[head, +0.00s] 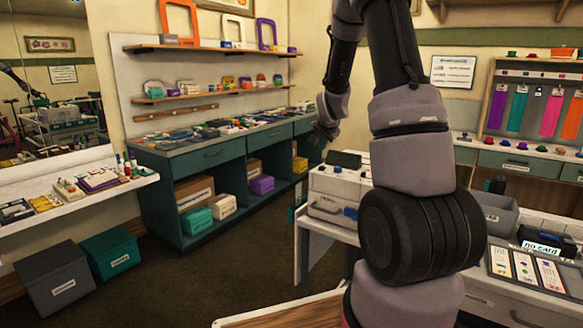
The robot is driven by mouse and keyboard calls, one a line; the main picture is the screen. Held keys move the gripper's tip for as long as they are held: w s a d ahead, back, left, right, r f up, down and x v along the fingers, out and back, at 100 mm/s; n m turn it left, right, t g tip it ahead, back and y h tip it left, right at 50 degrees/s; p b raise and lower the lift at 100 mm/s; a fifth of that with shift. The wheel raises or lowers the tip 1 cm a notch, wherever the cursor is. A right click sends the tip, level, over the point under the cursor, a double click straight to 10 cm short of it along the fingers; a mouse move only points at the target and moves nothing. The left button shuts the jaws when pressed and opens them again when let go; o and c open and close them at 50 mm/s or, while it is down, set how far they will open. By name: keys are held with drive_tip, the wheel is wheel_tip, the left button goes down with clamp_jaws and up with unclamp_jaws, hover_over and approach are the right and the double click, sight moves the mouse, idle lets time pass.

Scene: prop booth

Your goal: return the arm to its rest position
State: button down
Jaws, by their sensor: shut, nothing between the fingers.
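My arm rises through the right middle of the head view, leaves the top edge, and comes back down to its left. My gripper (317,143) is at the lower end of that hanging part, small and dark, pointing down. It is shut and empty. It appears in front of the right end of the long teal counter (195,160), above and left of the white table (318,228). I see no contact with either. The fingertips are hard to make out against the dark counter.
The white table holds a grey bin (497,212), a dark device reading "no card" (548,246) and a card tray (527,268). A white side shelf (75,210) and lidded boxes (57,283) stand left. Open floor (220,265) lies between. A mirror (50,85) hangs left.

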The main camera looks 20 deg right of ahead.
drive_tip(key=s+a+r+n+y, duration=0.1)
drive_tip(key=s+a+r+n, duration=0.1)
drive_tip(key=s+a+r, duration=0.45)
drive_tip(key=s+a+r+n+y, duration=0.2)
drive_tip(key=s+a+r, duration=0.2)
drive_tip(key=s+r, duration=0.55)
drive_tip(key=s+a+r+n, duration=0.1)
drive_tip(key=s+a+n, duration=0.1)
drive_tip(key=s, duration=0.8)
drive_tip(key=s+a+r+n+g+y, duration=0.1)
drive_tip(key=s+a+n, duration=0.1)
drive_tip(key=s+a, duration=0.3)
drive_tip(key=s, duration=0.4)
drive_tip(key=shift+s+r+g+y, duration=0.3)
drive_tip(key=shift+s+r, duration=0.1)
